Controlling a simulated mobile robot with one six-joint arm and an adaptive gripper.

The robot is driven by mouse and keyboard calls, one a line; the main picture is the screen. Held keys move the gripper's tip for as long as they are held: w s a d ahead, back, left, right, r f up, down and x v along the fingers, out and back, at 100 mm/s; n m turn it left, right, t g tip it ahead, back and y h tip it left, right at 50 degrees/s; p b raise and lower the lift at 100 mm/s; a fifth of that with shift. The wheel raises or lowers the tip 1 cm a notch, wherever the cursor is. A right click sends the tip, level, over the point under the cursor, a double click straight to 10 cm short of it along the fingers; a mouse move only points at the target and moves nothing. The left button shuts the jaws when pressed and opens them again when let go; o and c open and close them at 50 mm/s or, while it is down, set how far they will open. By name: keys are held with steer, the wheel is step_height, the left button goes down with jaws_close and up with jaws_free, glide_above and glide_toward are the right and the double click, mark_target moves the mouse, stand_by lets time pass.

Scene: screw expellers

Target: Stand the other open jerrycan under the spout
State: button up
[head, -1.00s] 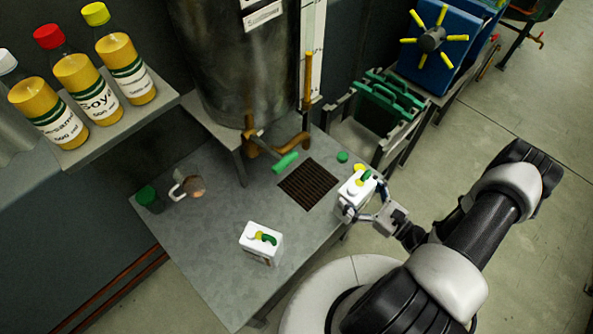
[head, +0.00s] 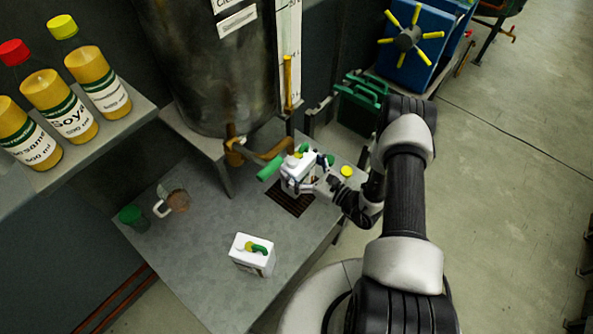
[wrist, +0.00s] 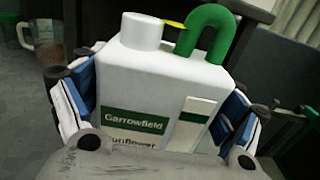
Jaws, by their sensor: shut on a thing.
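My gripper (head: 312,177) is shut on a white jerrycan (head: 296,166), its fingers on both sides of the body. In the wrist view this jerrycan (wrist: 155,75) looks upright, with a white neck, a green handle and a green Garrowfield label. In the head view it overlaps the dark grate (head: 289,202), close to the brown spout pipe (head: 270,151) and its green lever (head: 269,170). I cannot tell whether its base touches the grate. The second white jerrycan (head: 252,258) stands on the metal table (head: 205,250), left of and nearer than the grate.
A yellow cap (head: 347,171) lies at the table's right side. A glass jug (head: 176,201) and a green-lidded jar (head: 133,218) stand at the left. The big tank (head: 215,70) stands behind the spout. Oil bottles (head: 68,110) line a shelf. The table's front middle is clear.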

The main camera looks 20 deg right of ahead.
steer(key=shift+w+a+f+b, duration=0.15)
steer(key=shift+f+b, duration=0.2)
steer(key=shift+f, duration=0.5)
steer(key=shift+w+a+f+b, duration=0.15)
steer(key=shift+f+b, duration=0.15)
steer(key=shift+f, duration=0.55)
steer(key=shift+d, duration=0.1)
steer(key=shift+f, duration=0.15)
steer(key=o, duration=1.4)
